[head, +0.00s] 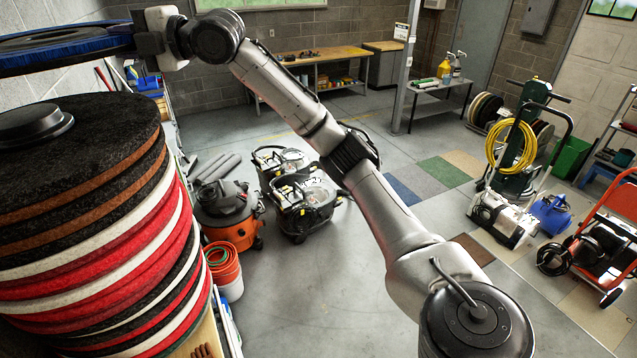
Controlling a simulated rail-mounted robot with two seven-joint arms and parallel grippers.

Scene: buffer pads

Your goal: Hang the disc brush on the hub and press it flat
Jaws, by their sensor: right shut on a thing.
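The disc brush (62,47) is a wide dark disc with blue bristles at the upper left, cut off by the picture's left edge. My right gripper (146,32) is shut on its right rim and holds it roughly level, above and apart from the pad stack. My right arm reaches from the lower right to the upper left. My left gripper is not in view.
A tall stack of black, brown, white and red pads (110,225) with a black cap (35,123) fills the left. Floor machines (296,190), an orange vacuum (232,210) and a bucket (224,268) stand beyond. The grey floor (300,300) near the middle is clear.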

